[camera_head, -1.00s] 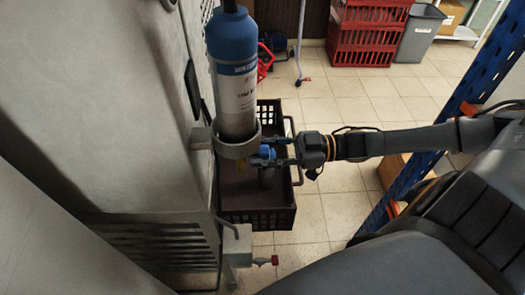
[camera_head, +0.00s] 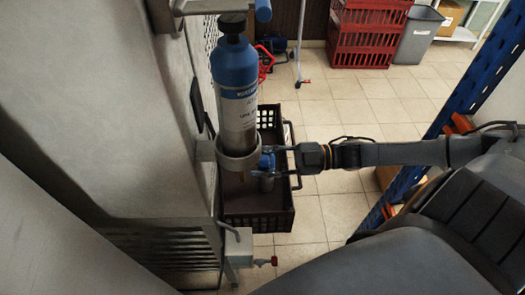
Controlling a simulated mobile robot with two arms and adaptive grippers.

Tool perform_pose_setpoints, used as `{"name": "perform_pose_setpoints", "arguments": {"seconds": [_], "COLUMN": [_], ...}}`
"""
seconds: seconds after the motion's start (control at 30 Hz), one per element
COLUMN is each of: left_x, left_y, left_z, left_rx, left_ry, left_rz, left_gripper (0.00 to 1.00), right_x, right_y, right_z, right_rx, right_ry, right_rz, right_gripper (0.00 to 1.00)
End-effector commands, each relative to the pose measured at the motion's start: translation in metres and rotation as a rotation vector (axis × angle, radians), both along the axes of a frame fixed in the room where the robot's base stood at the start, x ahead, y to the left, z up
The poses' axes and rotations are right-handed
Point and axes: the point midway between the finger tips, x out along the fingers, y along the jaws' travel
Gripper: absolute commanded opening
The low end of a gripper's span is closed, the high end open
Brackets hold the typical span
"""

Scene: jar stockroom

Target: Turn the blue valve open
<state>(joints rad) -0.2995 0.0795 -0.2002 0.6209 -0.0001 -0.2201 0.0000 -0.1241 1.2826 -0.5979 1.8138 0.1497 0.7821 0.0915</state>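A blue valve (camera_head: 267,160) sits on the right side of the grey ring holder around an upright blue-topped cylinder (camera_head: 236,95). My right gripper (camera_head: 280,160) comes in from the right, level with the valve. Its two fingers point left, one on the far side and one on the near side of the valve. The fingers stand apart, but I cannot tell whether they press on the valve. A small grey piece shows just below the blue part. My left gripper is not in view.
A large grey metal cabinet (camera_head: 110,120) fills the left. A dark crate (camera_head: 258,222) stands below the valve on the tiled floor. Red crates (camera_head: 366,40) and a blue rack post (camera_head: 465,90) stand farther off.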

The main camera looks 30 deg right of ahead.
Motion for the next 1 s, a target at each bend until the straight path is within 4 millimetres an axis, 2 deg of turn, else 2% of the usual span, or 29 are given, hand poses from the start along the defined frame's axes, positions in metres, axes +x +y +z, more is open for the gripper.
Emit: {"name": "perform_pose_setpoints", "arguments": {"seconds": [0.03, 0.4, 1.0], "left_x": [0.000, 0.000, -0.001], "left_y": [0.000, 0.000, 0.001], "left_z": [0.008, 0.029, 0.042], "left_rx": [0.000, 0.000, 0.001], "left_ry": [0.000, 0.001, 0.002], "left_rz": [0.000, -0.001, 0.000], "left_gripper": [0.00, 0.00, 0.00], "right_x": [0.000, -0.001, -0.001], "right_y": [0.000, 0.001, 0.001], "right_z": [0.003, 0.001, -0.002], "right_rx": [-0.021, -0.206, -0.484], "right_ry": [-0.036, -0.337, -0.790], "right_rz": [-0.002, -0.001, 0.000], "right_gripper": [0.03, 0.03, 0.03]}}
